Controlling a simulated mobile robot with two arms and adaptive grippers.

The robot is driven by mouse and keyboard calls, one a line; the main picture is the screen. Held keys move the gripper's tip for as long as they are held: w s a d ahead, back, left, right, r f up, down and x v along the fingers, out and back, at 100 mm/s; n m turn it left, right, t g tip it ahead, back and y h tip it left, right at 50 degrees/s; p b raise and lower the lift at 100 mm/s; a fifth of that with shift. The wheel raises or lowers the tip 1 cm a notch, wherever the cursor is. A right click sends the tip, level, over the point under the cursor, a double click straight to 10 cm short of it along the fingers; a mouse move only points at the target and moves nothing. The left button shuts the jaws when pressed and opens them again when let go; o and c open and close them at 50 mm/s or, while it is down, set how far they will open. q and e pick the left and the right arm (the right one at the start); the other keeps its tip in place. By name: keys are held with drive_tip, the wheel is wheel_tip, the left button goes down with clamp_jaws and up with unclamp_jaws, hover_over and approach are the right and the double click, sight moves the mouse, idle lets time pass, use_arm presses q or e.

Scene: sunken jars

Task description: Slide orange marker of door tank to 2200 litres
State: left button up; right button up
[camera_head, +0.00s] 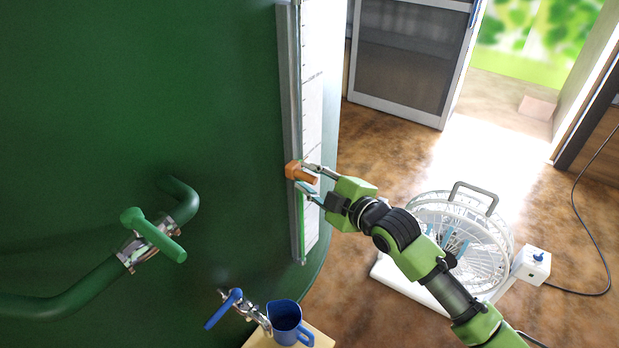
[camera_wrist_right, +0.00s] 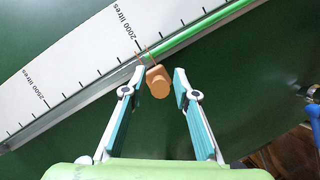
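The orange marker (camera_head: 293,170) sits on the rail along the white scale strip (camera_head: 312,110) of the green tank (camera_head: 150,70). In the right wrist view the orange marker (camera_wrist_right: 158,82) is close to the 2000 litres mark on the scale (camera_wrist_right: 90,60); the 2500 litres mark lies down to the left. A green bar (camera_wrist_right: 195,33) runs up to the right from the marker. My right gripper (camera_head: 309,179) is open at the marker; in the wrist view its fingers (camera_wrist_right: 159,80) stand either side of the knob with small gaps. My left gripper is not in view.
A green pipe with a valve handle (camera_head: 153,235) is on the tank's left. A blue-handled tap (camera_head: 225,308) and blue jug (camera_head: 287,322) are below. A white fan (camera_head: 465,240) stands on the floor to the right, under my right arm. A screen door (camera_head: 405,55) is behind.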

sight(310, 175)
clamp_jaws()
wheel_tip(310, 175, up, 8)
drive_tip(key=p, duration=0.6)
drive_tip(key=shift+o, duration=1.9)
unclamp_jaws()
drive_tip(key=shift+f, duration=0.1)
drive_tip(key=v, duration=1.2)
